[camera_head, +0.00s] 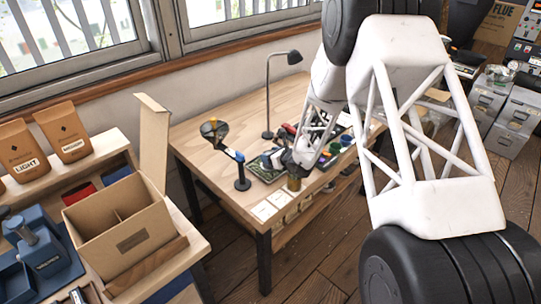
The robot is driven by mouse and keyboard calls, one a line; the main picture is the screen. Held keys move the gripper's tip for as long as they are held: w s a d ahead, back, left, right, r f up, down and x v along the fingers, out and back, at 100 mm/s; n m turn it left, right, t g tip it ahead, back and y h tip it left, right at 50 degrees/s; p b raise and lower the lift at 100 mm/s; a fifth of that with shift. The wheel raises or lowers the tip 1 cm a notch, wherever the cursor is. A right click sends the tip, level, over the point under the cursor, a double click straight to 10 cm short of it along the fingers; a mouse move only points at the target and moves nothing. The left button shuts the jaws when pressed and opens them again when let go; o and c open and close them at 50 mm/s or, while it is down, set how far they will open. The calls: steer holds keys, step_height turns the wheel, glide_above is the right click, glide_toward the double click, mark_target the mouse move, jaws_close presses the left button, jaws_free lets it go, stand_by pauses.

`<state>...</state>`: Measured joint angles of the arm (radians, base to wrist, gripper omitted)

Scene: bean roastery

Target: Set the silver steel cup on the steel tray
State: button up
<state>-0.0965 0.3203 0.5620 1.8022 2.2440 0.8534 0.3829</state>
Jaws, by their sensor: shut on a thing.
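My gripper (290,168) is small in the view, over the front part of the wooden table, at the end of my white arm. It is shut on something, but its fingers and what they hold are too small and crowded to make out. A brass-coloured cylinder (294,184) shows directly below it; I cannot tell whether they touch. I cannot pick out the silver steel cup for certain.
A dark stand with an amber funnel (214,130) stands left of my gripper. A black lamp (268,95) stands behind. White cards (264,210) lie at the front edge. The wooden table (222,102) is clear at back left.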

steer(key=shift+f, duration=0.4)
steer(key=o, duration=0.7)
steer(key=shift+v, duration=5.5)
steer(key=shift+r, duration=0.15)
steer(key=s+a+r+n+g, duration=0.2)
steer(key=s+r+n+g, duration=0.5)
steer(key=s+r+n, duration=1)
steer(key=s+d+r+n+h, duration=0.3)
steer(key=s+d+r, duration=0.1)
steer(key=s, duration=0.5)
steer(key=s+d+r+n+h, duration=0.3)
steer(key=s+d, duration=0.2)
steer(key=s, duration=0.5)
steer(key=s+d+r+n+h, duration=0.3)
steer(key=s+d+r, duration=0.1)
steer(key=s, duration=0.6)
steer(key=shift+s+d+r+n+h, duration=0.15)
steer(key=shift+d+r+n+h, duration=0.2)
steer(key=shift+r+n+h, duration=0.05)
